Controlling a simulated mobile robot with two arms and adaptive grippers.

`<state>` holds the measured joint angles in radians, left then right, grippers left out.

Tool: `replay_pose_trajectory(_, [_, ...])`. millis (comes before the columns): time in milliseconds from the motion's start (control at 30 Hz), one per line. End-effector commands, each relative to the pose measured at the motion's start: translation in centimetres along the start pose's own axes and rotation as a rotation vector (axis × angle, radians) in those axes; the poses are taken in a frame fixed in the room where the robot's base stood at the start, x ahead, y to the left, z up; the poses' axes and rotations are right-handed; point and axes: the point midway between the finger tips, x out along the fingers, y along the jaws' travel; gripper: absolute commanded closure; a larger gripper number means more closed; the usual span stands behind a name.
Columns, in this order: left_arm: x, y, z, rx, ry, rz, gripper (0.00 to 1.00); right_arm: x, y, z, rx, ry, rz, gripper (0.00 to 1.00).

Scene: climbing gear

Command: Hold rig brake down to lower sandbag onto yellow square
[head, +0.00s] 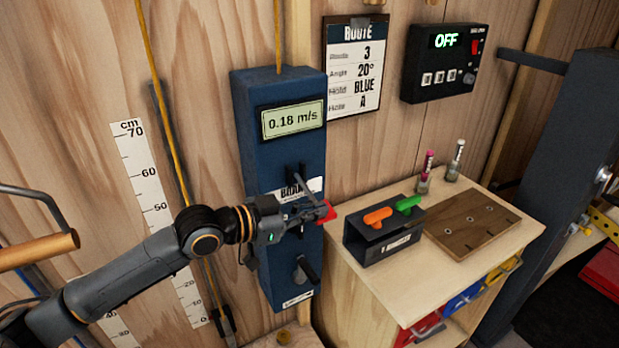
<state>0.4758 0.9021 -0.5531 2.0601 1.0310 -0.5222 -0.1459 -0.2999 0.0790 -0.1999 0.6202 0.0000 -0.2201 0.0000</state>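The rig is a tall blue box (258,165) on the wooden wall, with a display (293,119) reading 0.18 m/s. A partly hidden label sits below the display. My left gripper (316,212) is at the front of the box, at a red-ended part (328,211) that looks like the brake lever. Its fingers are beside or over the lever; I cannot tell whether they are closed on it. A dark handle (306,270) is lower on the box. The sandbag and the yellow square are not seen. My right gripper is not in view.
Yellow rope (172,110) runs down past a cm scale (141,170) at left. At right, a wooden cabinet (470,245) bears a black holder (384,245) with orange and green pieces, and a brown board (472,225). A control box (445,62) reads OFF.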

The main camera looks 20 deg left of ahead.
Motion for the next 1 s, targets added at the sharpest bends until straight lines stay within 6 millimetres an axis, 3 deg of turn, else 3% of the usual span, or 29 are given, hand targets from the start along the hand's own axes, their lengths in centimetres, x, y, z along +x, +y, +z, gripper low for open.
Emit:
replay_pose_trajectory(33, [0.1,0.2,0.8,-0.006,-0.018,0.004,1.0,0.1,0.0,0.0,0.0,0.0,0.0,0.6])
replay_pose_trajectory(267, [-0.5,0.1,0.9,-0.005,-0.02,0.002,1.0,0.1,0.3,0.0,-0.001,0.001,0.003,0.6])
replay_pose_trajectory(700, [-7.2,0.1,0.5,0.001,-0.015,0.0,1.0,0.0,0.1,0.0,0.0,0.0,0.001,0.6])
replay_pose_trajectory(1000, [-10.5,0.1,0.3,0.003,-0.01,-0.002,1.0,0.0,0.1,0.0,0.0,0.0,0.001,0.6])
